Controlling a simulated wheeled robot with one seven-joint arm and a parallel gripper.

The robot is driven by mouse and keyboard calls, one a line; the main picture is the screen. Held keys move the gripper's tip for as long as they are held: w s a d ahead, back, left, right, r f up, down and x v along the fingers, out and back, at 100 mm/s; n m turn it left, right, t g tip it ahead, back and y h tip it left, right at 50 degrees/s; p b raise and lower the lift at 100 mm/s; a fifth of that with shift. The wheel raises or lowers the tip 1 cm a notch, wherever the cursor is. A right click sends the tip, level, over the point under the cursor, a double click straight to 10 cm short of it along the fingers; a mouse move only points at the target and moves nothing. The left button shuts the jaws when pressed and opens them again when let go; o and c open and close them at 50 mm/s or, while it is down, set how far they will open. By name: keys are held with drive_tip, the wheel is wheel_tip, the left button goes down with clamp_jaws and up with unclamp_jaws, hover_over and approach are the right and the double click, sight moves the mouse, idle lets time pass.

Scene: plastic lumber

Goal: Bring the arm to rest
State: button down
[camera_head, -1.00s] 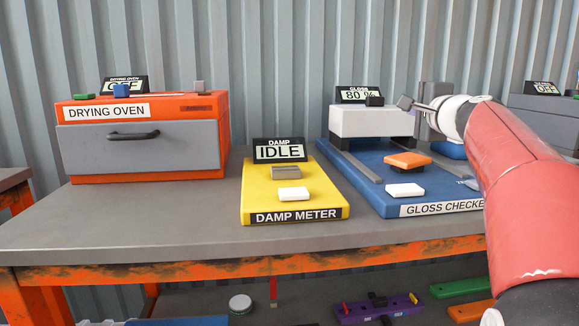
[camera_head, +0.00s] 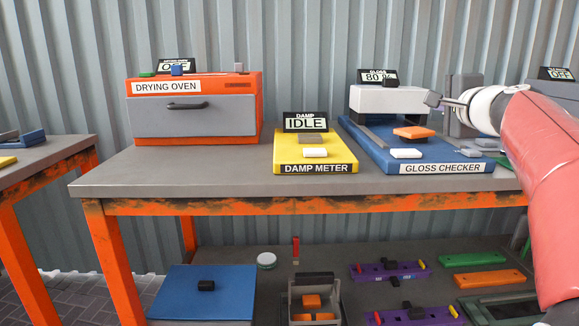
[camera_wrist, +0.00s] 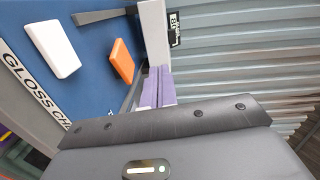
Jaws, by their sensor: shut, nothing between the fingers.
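My red and white arm reaches in from the right in the head view. My gripper (camera_head: 434,99) is at its end, in front of the gloss checker's white block and a little to its right. In the wrist view the two fingers (camera_wrist: 158,86) are together with nothing between them. The blue gloss checker (camera_head: 365,135) carries an orange piece (camera_head: 414,132) and a white piece (camera_head: 406,153). Its display reads 80 %. My gripper appears held above the bench; whether it touches the checker, I cannot tell.
On the grey bench (camera_head: 230,178) stand the yellow damp meter (camera_head: 288,153), reading IDLE, and the orange drying oven (camera_head: 195,140). A lower shelf holds a blue board (camera_head: 205,278), a grey crate and several coloured bars. Another bench (camera_head: 45,150) is at left. The bench front-left is clear.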

drive_tip(key=s+a+f+n+g+y+p, duration=0.1)
drive_tip(key=s+a+f+n+g+y, duration=0.1)
drive_tip(key=s+a+f+n+g, duration=1.05)
drive_tip(key=s+a+f+n+h, duration=0.2)
drive_tip(key=s+f+n+h, duration=0.1)
drive_tip(key=s+f, duration=1.7)
drive_tip(key=shift+a+f+n+t+p, duration=0.15)
drive_tip(key=shift+a+n+t+p, duration=0.1)
drive_tip(key=shift+n+t+p, duration=0.15)
